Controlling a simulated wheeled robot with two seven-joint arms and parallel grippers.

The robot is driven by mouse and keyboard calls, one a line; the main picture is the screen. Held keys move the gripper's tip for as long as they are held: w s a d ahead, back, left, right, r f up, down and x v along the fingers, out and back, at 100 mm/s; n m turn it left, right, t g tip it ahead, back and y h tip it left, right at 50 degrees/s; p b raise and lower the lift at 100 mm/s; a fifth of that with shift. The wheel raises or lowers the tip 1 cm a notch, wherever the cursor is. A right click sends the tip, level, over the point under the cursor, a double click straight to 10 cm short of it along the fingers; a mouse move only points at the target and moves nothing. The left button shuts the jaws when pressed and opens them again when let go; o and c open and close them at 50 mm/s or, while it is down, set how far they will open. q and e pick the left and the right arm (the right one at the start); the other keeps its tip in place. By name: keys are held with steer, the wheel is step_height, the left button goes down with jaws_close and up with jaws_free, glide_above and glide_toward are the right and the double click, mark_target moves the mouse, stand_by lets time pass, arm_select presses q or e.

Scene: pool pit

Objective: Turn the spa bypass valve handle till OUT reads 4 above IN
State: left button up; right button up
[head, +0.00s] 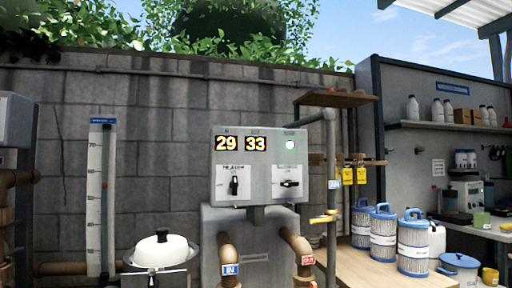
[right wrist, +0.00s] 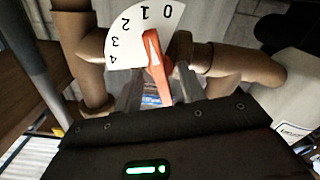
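In the head view, a grey control box (head: 259,167) shows 29 on its left display (head: 227,144) and 33 on its right display (head: 256,144). The small captions above them are too small to read surely. A blue IN tag (head: 231,269) and a red OUT tag (head: 308,260) sit on the brown pipes below. In the right wrist view, the red valve handle (right wrist: 157,66) points near 1 on a white fan-shaped dial (right wrist: 133,38) marked 0 to 4. My right gripper (right wrist: 156,88) has its fingers on either side of the handle, with gaps visible. My left gripper is not in view.
Brown pipes (right wrist: 97,62) flank the valve closely in the right wrist view. In the head view, blue-capped filter cartridges (head: 414,248) stand on a wooden bench at the right. A domed white lid (head: 161,252) is at the lower left. A stone wall (head: 150,100) stands behind.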

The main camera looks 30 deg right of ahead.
arm_select(q)
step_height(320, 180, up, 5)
steer(key=p, duration=0.5)
arm_select(e)
steer(key=v, duration=0.7)
